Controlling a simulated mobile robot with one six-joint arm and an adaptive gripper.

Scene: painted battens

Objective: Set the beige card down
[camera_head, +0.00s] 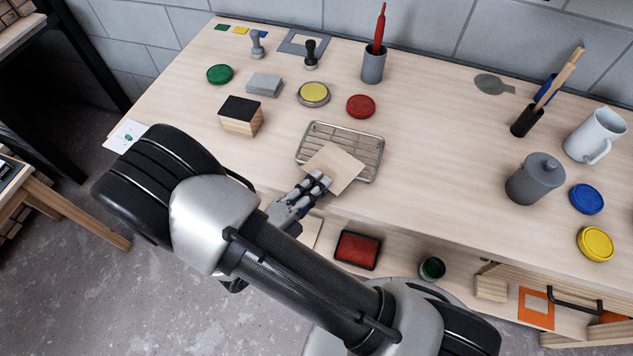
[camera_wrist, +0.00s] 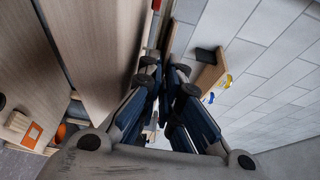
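The beige card (camera_head: 338,166) is a thin flat square in the head view, over the near middle part of a wire rack (camera_head: 369,146). My gripper (camera_head: 318,182) is at the card's near left edge, its fingers closed on that edge. I cannot tell whether the card touches the rack or hangs slightly above it. The card hides part of the rack's wires. In the wrist view the fingers (camera_wrist: 166,95) point away from the camera with little space between them; I cannot make out the card clearly there.
A wood block with a dark top (camera_head: 240,115) stands left of the rack. A grey lidded pot (camera_head: 535,178) stands at right. The table (camera_head: 430,150) is clear between rack and pot.

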